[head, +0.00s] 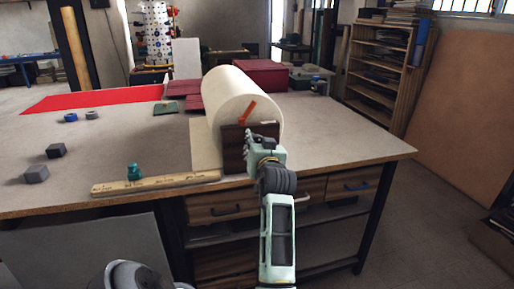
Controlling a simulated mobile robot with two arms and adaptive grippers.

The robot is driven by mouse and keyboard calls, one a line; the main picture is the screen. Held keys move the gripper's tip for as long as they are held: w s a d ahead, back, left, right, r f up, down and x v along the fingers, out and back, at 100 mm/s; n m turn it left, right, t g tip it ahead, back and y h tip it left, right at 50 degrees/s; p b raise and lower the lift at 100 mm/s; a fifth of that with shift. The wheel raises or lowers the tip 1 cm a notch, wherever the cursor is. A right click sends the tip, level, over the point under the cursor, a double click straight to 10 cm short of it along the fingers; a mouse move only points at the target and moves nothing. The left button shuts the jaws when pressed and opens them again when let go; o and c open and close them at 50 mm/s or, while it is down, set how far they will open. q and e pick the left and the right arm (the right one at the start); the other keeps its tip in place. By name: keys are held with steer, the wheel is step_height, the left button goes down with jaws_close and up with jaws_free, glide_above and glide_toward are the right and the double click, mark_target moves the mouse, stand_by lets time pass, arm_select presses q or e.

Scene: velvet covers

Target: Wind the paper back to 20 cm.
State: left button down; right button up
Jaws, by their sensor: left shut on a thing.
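A thick cream paper roll (225,90) lies on the workbench, its near end toward me. A dark brown end stand (233,150) is in front of it. An orange crank (247,110) shows on the near end. A short flat strip of paper (203,150) lies on the bench left of the roll. A wooden ruler (165,183) lies along the front edge, with a teal marker (134,173) on it; its marks are too small to read. My left gripper (250,137) is shut at the crank; its fingers hide the grip. My right gripper is not in view.
Grey and dark blocks (36,174) lie at the left of the workbench (340,130). Red cloth (95,98) is behind them. Dark red boxes (262,76) stand behind the roll. Drawers with handles are under the bench front. The bench right of the roll is clear.

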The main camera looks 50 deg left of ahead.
arm_select(q)
steer(key=shift+w, duration=0.1)
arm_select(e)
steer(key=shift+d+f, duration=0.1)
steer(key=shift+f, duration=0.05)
arm_select(q)
steer(key=shift+r, duration=0.1)
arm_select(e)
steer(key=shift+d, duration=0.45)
arm_select(q)
steer(key=c, duration=1.4)
jaws_free()
steer(key=shift+w, duration=0.1)
steer(key=shift+o, duration=1)
steer(key=shift+w, duration=0.15)
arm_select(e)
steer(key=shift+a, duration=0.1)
arm_select(q)
step_height(320, 180, up, 10)
steer(key=shift+f, duration=0.1)
